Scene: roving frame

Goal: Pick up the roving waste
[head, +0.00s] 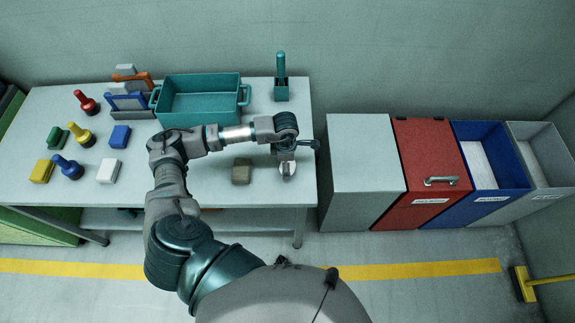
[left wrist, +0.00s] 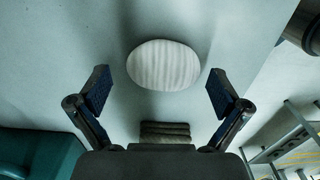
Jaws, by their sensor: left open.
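The roving waste looks to be the white, ribbed, oval piece (left wrist: 163,64) on the table, seen whole in the left wrist view. In the head view it shows as a small pale patch (head: 287,169) near the table's right edge, partly hidden by my gripper. My left gripper (head: 286,158) is over it. In the left wrist view the two dark fingers (left wrist: 160,84) are wide apart and empty, with the white piece centred between and beyond their tips. I cannot tell the height left. My right gripper is not in view.
A brownish folded block (head: 241,171) lies beside the white piece. A teal tub (head: 203,122) and teal holder (head: 282,95) stand behind. Grey, red (head: 432,160), blue (head: 490,200) and open grey bins stand right of the table.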

